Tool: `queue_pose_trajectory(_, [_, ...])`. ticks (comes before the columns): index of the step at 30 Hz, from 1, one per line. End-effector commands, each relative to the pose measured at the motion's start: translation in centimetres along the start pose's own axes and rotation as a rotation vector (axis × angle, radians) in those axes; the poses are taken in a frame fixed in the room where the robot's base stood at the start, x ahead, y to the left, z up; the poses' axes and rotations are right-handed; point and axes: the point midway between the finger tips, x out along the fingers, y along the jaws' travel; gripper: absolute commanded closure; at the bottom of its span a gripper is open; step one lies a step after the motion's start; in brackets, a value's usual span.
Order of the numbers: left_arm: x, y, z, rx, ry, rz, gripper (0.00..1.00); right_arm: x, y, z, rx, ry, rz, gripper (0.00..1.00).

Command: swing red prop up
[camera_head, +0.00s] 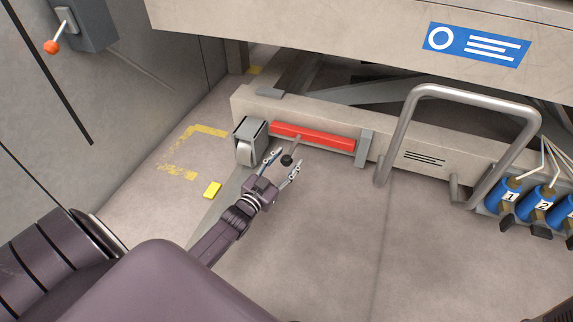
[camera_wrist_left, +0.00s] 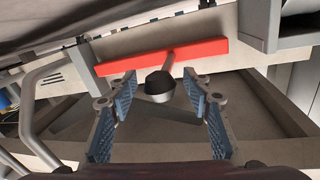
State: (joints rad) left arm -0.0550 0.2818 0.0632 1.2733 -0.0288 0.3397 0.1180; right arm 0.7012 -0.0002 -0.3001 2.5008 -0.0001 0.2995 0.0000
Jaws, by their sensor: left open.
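The red prop (camera_head: 312,136) is a long red bar lying along the beige lower rail of the machine, between a grey bracket at each end. A short rod with a black knob (camera_head: 287,160) sticks out from it. The prop (camera_wrist_left: 160,57) and the knob (camera_wrist_left: 159,86) also show in the left wrist view. My left gripper (camera_head: 283,162) is open, with its fingers on either side of the knob and apart from it. In the left wrist view, the gripper (camera_wrist_left: 163,100) has the knob between its blue-padded fingers. My right gripper is not in view.
A grey tubular handle (camera_head: 460,90) stands to the right of the prop. Blue numbered cylinders (camera_head: 535,204) sit at the far right. A beige panel with a blue sign (camera_head: 476,44) overhangs above. A red-knobbed lever (camera_head: 51,47) is at upper left.

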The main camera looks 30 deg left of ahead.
Motion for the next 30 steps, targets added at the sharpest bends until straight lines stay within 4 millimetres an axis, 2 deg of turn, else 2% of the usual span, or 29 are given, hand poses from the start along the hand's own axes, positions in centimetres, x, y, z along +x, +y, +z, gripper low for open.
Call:
queue_pose_trajectory(8, [0.16, 0.01, -0.04, 0.000, -0.001, 0.000, 0.55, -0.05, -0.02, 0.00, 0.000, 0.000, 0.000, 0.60])
queue_pose_trajectory(20, [0.13, 0.03, -0.01, -0.001, -0.001, 0.000, 0.99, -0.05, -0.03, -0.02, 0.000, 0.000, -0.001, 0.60])
queue_pose_trajectory(30, [0.12, -0.01, -0.26, 0.006, -0.002, 0.001, 1.00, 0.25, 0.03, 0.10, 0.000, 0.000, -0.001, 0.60])
